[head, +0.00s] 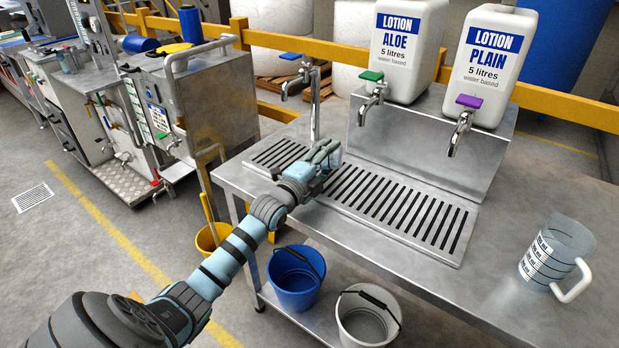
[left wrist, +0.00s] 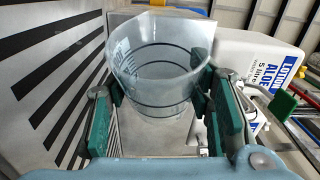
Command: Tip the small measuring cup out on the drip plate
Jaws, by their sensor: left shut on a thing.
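My left gripper (head: 324,158) is shut on a small clear measuring cup (left wrist: 160,75) with dark ring lines and printed marks. In the left wrist view the cup sits between the two green finger pads, its wide rim toward the top of the picture. In the head view the cup is mostly hidden by the gripper. The gripper is over the far left part of the slotted drip plate (head: 408,216), which also shows at the left of the wrist view (left wrist: 50,85). I cannot tell whether the cup holds liquid. My right gripper is in neither view.
A blue-lever tap (head: 314,97) stands just behind the gripper. The aloe jug (head: 408,60) and plain jug (head: 489,75) stand on a steel step behind the plate. A larger measuring jug (head: 553,257) stands at the right. Blue (head: 297,284) and white buckets (head: 366,318) sit below.

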